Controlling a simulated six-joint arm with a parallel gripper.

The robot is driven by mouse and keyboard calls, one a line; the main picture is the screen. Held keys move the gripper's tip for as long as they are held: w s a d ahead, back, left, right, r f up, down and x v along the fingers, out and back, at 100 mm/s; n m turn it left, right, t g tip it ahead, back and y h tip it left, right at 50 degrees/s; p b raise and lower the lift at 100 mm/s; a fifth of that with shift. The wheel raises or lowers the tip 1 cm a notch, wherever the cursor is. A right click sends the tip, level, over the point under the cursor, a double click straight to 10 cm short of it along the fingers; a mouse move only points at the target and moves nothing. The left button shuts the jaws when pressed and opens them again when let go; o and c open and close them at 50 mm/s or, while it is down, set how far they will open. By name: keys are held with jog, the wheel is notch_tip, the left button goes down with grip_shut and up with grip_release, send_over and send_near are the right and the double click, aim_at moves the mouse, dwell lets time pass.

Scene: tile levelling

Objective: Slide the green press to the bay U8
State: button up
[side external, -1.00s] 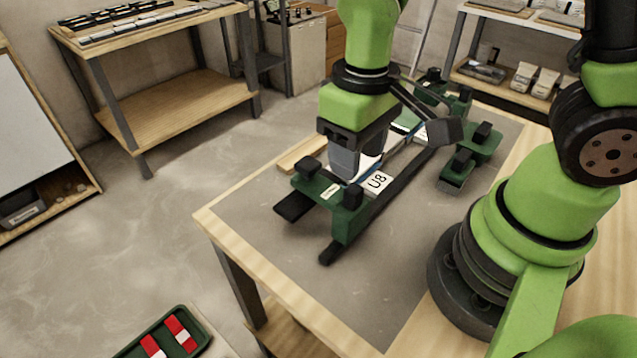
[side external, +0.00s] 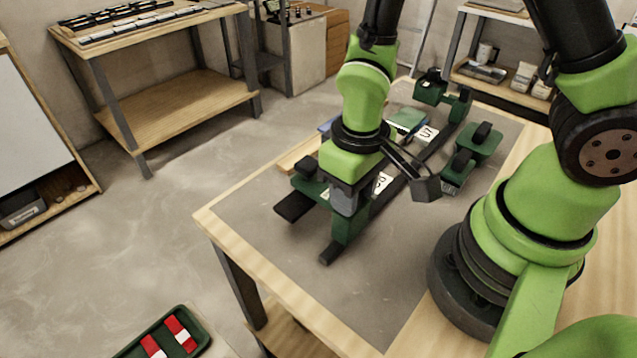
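A green press-like frame (side external: 307,188) with black knobs and dark rails lies at the near end of the worktable. The white U8 card (side external: 384,182) lies beside the long dark rail, partly hidden by my wrist. My gripper (side external: 344,205) points down at the frame's right end, where a black knob was visible earlier. The knob is now hidden behind it. I cannot tell whether the fingers are closed on it. Another green piece with black knobs (side external: 473,150) sits right of the rail, and a further green block (side external: 431,88) stands at the far end.
A second white card (side external: 427,133) and a greenish tile (side external: 408,120) lie farther along the rail. A wooden strip (side external: 299,153) borders the left side. The grey mat (side external: 400,260) is clear in front. A green tray (side external: 165,335) with red and white items is lower left.

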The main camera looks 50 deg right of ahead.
jog(key=c, duration=0.6)
jog(key=shift+o, duration=0.2)
jog(key=shift+d, duration=6.5)
jog(key=o, duration=0.8)
jog(key=shift+r, duration=3.5)
jog(key=s+a+r+m+t, duration=0.1)
jog(key=s+a+r+t, duration=0.1)
jog(key=r, duration=0.3)
jog(key=s+a+r+m+t+y, duration=0.1)
jog(key=s+a+r+t, duration=0.1)
jog(key=a+r, duration=0.2)
jog(key=s+a+r+m+t+y, duration=0.1)
jog(key=s+a+r+m+t, duration=0.1)
jog(key=r, duration=0.4)
jog(key=shift+s+a+r+t, duration=0.3)
jog(key=shift+a+t, duration=0.3)
jog(key=shift+a, duration=0.05)
